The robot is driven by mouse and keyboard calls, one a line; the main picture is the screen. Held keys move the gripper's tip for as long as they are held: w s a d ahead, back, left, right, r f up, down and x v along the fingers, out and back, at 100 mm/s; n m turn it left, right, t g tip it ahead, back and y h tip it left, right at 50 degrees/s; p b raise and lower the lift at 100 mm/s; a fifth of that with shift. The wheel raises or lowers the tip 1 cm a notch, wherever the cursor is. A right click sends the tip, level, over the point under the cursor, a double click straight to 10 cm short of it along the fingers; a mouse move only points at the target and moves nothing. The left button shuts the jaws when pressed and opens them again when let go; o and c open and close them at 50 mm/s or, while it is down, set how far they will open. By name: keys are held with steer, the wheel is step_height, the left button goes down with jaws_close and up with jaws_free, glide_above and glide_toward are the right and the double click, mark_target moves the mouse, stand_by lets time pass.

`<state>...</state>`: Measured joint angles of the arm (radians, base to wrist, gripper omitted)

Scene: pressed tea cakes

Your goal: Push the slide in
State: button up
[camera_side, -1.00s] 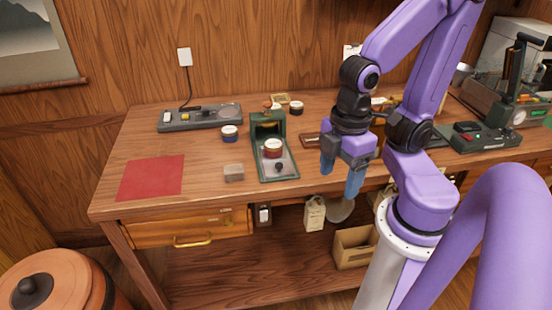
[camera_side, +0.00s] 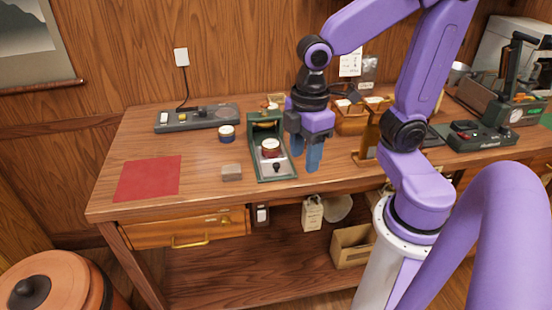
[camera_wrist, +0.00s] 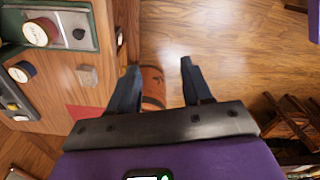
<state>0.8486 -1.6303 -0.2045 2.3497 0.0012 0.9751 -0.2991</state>
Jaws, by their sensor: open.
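The dark green press (camera_side: 254,135) stands mid-table in the side view. Its pale metal slide (camera_side: 268,168) sticks out toward the table's front edge, with a black knob (camera_side: 277,167) near its front end. A red-brown tin with a white lid (camera_side: 270,147) sits on the slide. My gripper (camera_side: 305,159) is open and empty, pointing down just right of the slide and apart from the knob. In the wrist view the slide (camera_wrist: 64,17), its knob (camera_wrist: 79,34) and the tin (camera_wrist: 41,32) are at upper left, left of my open fingers (camera_wrist: 160,66).
A small pale block (camera_side: 232,172) and a blue tin (camera_side: 227,134) lie left of the press. A red mat (camera_side: 148,178) is farther left. A grey power strip (camera_side: 197,117) is behind. A brown wooden stand (camera_side: 367,145) is to the right. The table's front edge is close.

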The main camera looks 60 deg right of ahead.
steer(key=w+d+r, duration=0.1)
steer(key=w+d, duration=0.2)
steer(key=w, duration=0.4)
steer(key=r, duration=0.2)
glide_above(276, 164)
step_height(276, 164, down, 18)
steer(key=shift+s+r, duration=0.1)
steer(key=shift+r, duration=0.05)
jaws_close()
